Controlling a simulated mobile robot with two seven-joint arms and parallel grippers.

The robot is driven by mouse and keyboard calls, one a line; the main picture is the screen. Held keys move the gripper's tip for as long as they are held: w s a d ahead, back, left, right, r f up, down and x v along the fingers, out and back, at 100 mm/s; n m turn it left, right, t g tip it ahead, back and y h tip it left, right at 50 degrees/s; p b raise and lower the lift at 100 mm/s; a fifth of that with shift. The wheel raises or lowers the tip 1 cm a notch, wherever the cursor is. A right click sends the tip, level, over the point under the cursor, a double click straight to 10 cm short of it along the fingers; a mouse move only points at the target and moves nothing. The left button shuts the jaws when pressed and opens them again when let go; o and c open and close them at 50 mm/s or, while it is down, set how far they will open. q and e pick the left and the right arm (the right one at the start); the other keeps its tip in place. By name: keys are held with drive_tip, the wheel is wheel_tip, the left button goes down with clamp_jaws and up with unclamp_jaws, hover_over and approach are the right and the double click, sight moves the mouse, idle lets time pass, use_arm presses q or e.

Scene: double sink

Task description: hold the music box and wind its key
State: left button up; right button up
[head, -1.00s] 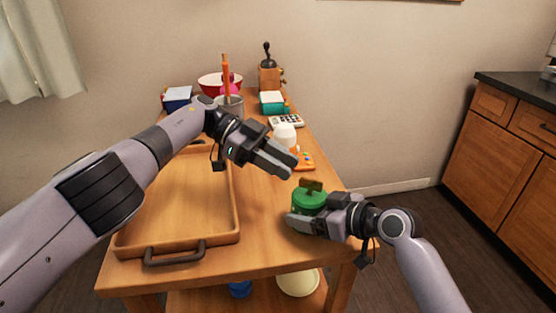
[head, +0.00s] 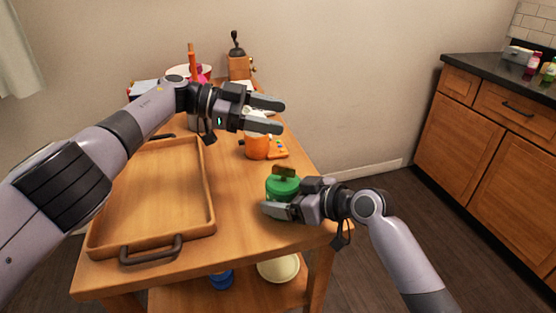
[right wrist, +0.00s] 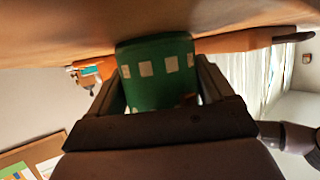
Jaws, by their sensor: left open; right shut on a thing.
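The music box is a green round drum (head: 283,190) near the right front edge of the wooden table, with a brownish key (head: 284,172) on top. My right gripper (head: 283,211) is shut on its side. In the right wrist view the green body (right wrist: 158,75), with a band of pale squares, sits between my two fingers (right wrist: 160,100). My left gripper (head: 266,114) is open and empty, up and behind the music box, well apart from the key. In the head view its fingers overlap a white-topped orange thing behind them.
A wooden tray (head: 212,190) with dark handles fills the table's left side. An orange container (head: 257,148) and an orange device (head: 279,150) lie behind the music box. A wooden grinder (head: 240,66) stands at the far end. Bare tabletop (head: 238,188) lies between tray and music box.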

use_arm(q)
drive_tip(key=w+d+r+n+t+y, duration=0.1)
drive_tip(key=w+r+n+t, duration=0.45)
drive_tip(key=r+t, duration=0.3)
drive_tip(key=w+d+r+n+t, duration=0.1)
drive_tip(key=w+r+n+t, duration=0.45)
drive_tip(key=r+t, duration=0.35)
drive_tip(key=n+g+y, duration=0.6)
drive_tip(key=g+y, duration=0.7)
approach(284, 166)
drive_tip(key=x, duration=0.9)
drive_tip(key=c, duration=0.8)
